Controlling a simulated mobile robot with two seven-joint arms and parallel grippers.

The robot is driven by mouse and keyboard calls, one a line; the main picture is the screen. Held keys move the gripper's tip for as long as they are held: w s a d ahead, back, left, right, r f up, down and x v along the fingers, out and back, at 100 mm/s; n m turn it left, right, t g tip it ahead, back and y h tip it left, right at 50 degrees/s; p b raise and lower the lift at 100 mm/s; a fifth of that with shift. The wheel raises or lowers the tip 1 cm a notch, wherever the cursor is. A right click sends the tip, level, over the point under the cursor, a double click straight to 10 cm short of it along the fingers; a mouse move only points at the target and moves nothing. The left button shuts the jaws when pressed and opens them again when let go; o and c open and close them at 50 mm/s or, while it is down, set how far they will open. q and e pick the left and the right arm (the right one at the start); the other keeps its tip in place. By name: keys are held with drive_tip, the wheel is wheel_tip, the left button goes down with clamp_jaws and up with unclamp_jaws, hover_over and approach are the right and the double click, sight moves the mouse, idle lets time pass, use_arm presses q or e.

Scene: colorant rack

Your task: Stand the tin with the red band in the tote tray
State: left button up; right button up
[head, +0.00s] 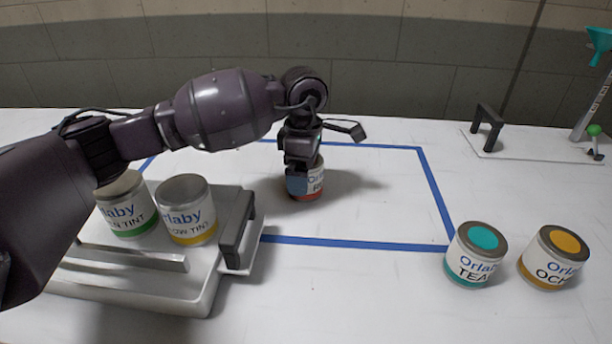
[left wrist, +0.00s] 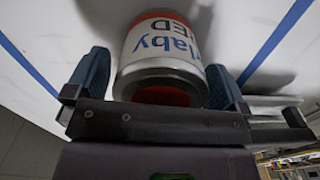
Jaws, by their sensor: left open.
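The tin with the red band (head: 312,190) stands upright on the table inside the blue taped outline. My left gripper (head: 301,180) comes down on it from above and partly hides it. In the left wrist view the tin (left wrist: 165,42) sits between the two fingers of my left gripper (left wrist: 158,72), which are open on either side of it. A narrow gap shows beside the tin, and I cannot tell whether a finger touches it. The tote tray (head: 207,258) is at the left and holds a green-banded tin (head: 128,212) and a yellow-banded tin (head: 187,215). My right gripper is not in view.
A teal tin (head: 474,258) and an ochre tin (head: 552,260) stand at the front right. The tray's dark handle (head: 238,230) rises at its right end. A white plate with a dark handle (head: 487,128) is at the back right. The taped area (head: 385,200) is otherwise clear.

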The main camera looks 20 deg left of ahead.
use_arm(q)
drive_tip(key=shift+r, duration=0.1)
drive_tip(key=shift+c, duration=0.3)
drive_tip(key=c, duration=1)
